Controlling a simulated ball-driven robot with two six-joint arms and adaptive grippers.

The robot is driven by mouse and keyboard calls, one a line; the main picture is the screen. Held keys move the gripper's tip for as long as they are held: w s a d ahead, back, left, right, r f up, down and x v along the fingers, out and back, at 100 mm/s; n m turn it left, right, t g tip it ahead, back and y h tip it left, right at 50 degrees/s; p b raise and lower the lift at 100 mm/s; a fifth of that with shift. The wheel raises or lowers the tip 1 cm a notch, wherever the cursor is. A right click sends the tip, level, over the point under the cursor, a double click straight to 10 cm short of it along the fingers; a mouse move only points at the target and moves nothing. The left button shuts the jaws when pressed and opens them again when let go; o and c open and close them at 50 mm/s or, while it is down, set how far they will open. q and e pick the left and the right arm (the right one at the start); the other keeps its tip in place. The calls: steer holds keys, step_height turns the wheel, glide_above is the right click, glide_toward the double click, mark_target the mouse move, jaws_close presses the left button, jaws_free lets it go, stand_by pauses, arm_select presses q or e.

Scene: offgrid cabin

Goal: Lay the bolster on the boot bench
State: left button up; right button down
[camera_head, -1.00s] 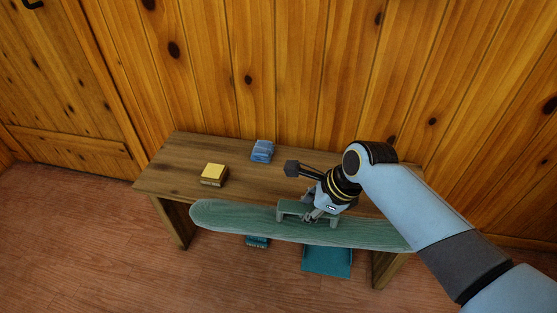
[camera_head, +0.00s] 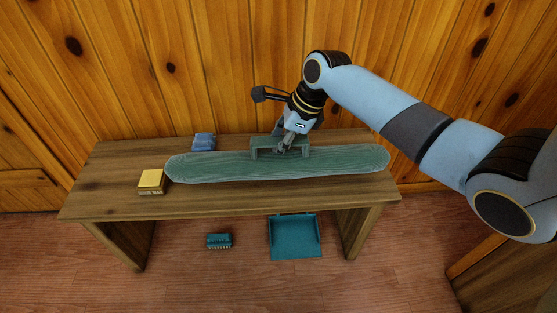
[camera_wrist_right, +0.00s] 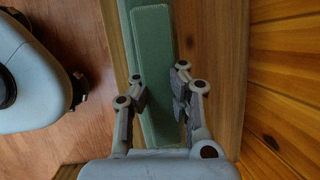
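The bolster (camera_head: 215,168) is a long green roll with a raised green handle bar (camera_head: 262,152) on its upper side. It lies level and lengthwise over the top of the wooden boot bench (camera_head: 105,204). I cannot tell whether it touches the bench top. My right gripper (camera_head: 284,148) is shut on the bolster's handle from above. In the right wrist view the fingers (camera_wrist_right: 159,92) sit on either side of the green handle bar (camera_wrist_right: 152,45). My left gripper is not in view.
A yellow-topped brush or block (camera_head: 151,181) sits on the bench at the bolster's left end. A folded blue cloth (camera_head: 204,142) lies behind it near the plank wall. A teal tray (camera_head: 294,238) and a small teal brush (camera_head: 219,241) are on the floor below.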

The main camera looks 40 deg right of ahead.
mark_target(281, 154)
steer(key=shift+f, duration=0.35)
step_height(281, 154, down, 3)
steer(key=shift+f+b, duration=0.2)
steer(key=shift+b, duration=0.9)
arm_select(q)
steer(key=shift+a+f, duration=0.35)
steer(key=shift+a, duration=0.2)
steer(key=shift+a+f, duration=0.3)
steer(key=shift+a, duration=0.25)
arm_select(e)
steer(key=shift+r, duration=0.15)
steer(key=c, duration=1.5)
jaws_free()
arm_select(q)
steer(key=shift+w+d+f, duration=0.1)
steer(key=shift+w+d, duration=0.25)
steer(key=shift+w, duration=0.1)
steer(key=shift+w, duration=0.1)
